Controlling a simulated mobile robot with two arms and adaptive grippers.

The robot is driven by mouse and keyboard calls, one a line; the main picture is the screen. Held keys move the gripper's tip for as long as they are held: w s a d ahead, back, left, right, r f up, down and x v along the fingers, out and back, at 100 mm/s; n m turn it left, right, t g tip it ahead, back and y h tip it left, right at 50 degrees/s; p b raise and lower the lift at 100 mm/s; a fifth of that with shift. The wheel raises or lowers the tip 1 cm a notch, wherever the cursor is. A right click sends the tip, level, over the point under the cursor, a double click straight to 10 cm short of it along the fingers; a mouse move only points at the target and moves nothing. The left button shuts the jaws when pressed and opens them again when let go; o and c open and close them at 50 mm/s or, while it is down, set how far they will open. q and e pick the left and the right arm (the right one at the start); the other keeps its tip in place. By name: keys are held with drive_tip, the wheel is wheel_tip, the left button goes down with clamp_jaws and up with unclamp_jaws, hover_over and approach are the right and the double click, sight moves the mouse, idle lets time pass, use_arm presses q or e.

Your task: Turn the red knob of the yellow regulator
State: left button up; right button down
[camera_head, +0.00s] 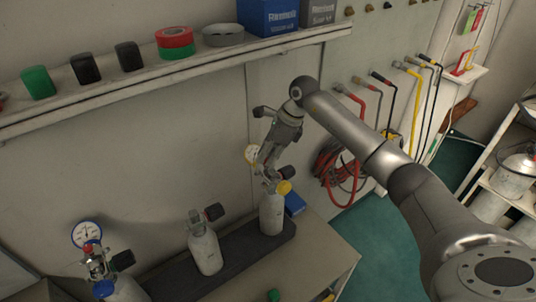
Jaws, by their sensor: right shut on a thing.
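The yellow regulator (284,187) sits on top of the rightmost grey cylinder (271,215). It has a yellow-rimmed gauge (251,155) to its upper left and a black valve knob at its side. My right gripper (267,160) reaches down from above and is shut at the top of this regulator, beside the gauge. The red knob is hidden by the fingers, so its turn angle cannot be seen. My left gripper is not in view.
A bare grey cylinder (205,250) stands in the middle. Another at lower left carries a blue regulator (103,288) with a gauge (87,233) and red knob. A shelf (160,75) runs behind. Coiled red hoses (340,165) hang right of the gripper.

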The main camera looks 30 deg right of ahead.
drive_tip(key=m+b, duration=0.1)
drive_tip(key=m, duration=0.1)
drive_tip(key=m+t+h+b, duration=0.1)
drive_tip(key=m, duration=0.2)
drive_tip(key=shift+s+a, duration=0.2)
drive_tip(key=m+h, duration=0.1)
drive_tip(key=m, duration=0.1)
drive_tip(key=m+t+b, duration=0.1)
drive_tip(key=shift+a+m+h, duration=0.2)
drive_tip(key=shift+m+h, duration=0.2)
drive_tip(key=m+h+b, duration=0.1)
drive_tip(key=m, duration=0.1)
drive_tip(key=m+b, duration=0.2)
drive_tip(key=shift+a+f+m+h, duration=0.1)
drive_tip(key=shift+a+m+h, duration=0.1)
drive_tip(key=shift+m+h, duration=0.15)
drive_tip(key=m+h+b, duration=0.1)
drive_tip(key=m, duration=0.1)
drive_tip(key=m+b, duration=0.1)
drive_tip(key=m, duration=0.1)
drive_tip(key=shift+w+a+m+g+h, duration=0.15)
drive_tip(key=shift+m+g+h, duration=0.1)
drive_tip(key=shift+g+h, duration=0.15)
drive_tip(key=c, duration=1.3)
unclamp_jaws()
drive_tip(key=shift+c, duration=0.2)
drive_tip(key=shift+r, duration=0.2)
